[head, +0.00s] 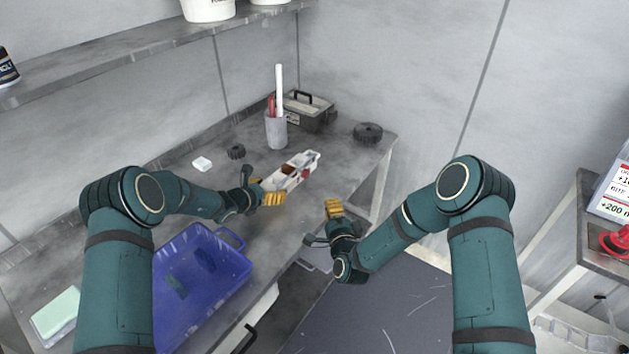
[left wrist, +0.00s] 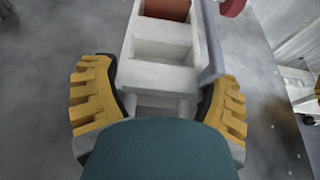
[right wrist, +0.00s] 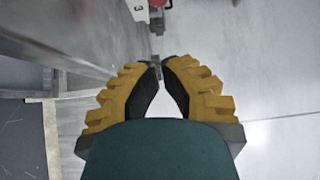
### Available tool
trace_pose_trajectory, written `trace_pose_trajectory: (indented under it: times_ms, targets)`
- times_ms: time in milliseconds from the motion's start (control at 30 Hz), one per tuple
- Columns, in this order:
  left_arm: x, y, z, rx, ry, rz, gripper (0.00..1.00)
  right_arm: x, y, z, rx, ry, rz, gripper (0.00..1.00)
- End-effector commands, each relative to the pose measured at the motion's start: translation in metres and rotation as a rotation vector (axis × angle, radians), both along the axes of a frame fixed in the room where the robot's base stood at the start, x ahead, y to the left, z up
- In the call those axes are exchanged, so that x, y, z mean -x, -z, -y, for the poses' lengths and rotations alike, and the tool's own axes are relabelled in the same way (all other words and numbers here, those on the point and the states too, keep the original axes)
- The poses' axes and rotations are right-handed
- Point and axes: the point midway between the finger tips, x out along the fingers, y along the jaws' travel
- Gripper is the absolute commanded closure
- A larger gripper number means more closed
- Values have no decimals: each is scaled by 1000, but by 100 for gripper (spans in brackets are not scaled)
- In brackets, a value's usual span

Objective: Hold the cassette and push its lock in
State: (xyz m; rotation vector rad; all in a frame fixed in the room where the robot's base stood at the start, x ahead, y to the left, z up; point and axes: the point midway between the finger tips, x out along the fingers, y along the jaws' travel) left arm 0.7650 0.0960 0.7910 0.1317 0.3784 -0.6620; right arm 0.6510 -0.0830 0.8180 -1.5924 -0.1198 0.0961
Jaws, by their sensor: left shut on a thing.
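The cassette (head: 297,166) is a long white box with open compartments, lying over the bench near its front edge. My left gripper (head: 262,192) is shut on its near end. In the left wrist view the yellow fingers (left wrist: 158,100) grip both sides of the white cassette (left wrist: 160,72), and one compartment shows a brown-red piece. A grey bar (left wrist: 211,40) runs along its right side, with a red part (left wrist: 232,6) beyond it, possibly the lock. My right gripper (head: 334,208) is shut and empty, off the bench's front edge. The cassette's end (right wrist: 138,10) shows ahead of its tips (right wrist: 160,68).
A blue tray (head: 240,262) stands on the bench at front left. A grey cup (head: 276,132) with tools, a dark toolbox (head: 308,112) and a black round part (head: 368,132) stand behind the cassette. A second table (head: 600,245) is at right.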

Motion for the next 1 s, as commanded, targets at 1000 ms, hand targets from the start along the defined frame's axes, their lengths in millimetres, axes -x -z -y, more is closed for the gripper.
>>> trace_pose_trajectory:
  times_ms: [1000]
  targets:
    - [-1, -1, 0, 1, 0, 3, 66, -78, 2, -8, -23, 23, -14, 100]
